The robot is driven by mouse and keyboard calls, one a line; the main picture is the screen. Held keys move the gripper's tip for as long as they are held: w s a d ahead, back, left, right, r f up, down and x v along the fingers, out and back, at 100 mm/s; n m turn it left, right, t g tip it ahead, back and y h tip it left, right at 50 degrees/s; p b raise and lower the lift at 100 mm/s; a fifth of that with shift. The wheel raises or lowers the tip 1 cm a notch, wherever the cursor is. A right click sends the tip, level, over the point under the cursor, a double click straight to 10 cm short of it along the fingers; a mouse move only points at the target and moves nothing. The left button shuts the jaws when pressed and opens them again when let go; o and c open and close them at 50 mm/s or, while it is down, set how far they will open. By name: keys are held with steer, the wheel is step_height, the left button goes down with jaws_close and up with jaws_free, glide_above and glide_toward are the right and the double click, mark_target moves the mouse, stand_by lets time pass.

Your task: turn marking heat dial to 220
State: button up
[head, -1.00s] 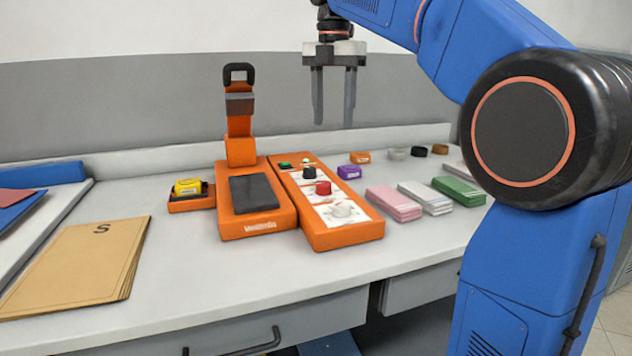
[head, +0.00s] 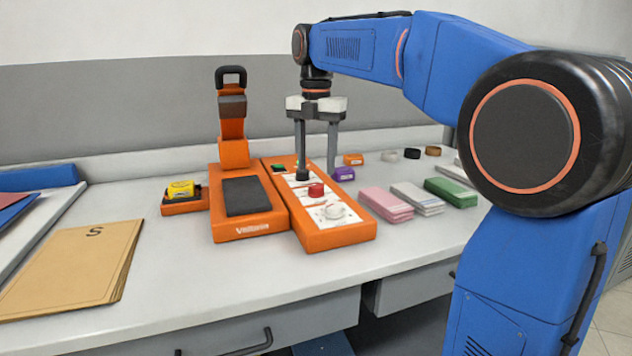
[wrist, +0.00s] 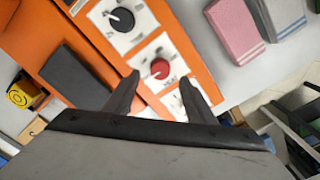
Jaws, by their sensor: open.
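An orange control box (head: 335,240) carries a row of dials on white plates: a black dial (head: 302,175), a red dial (head: 316,190) and a white dial (head: 334,211). In the wrist view the black dial (wrist: 121,19) and red dial (wrist: 160,68) show clearly. The word HEAT is printed just below the red dial; the numbers are too small to read surely. My gripper (head: 316,172) is open and empty, pointing down above the box. In the wrist view its fingertips (wrist: 159,80) straddle the area by the red dial, apart from it. The white dial is largely hidden there.
An orange press (head: 230,150) with a dark pad stands left of the box, with a yellow item (head: 181,190) beside it. A purple block (head: 343,174) and pink (head: 386,205), white and green stacks lie to the right. Brown folders (head: 75,270) lie front left.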

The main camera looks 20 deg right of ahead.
mark_target(316, 184)
steer(key=shift+f, duration=2.8)
steer(key=c, duration=1)
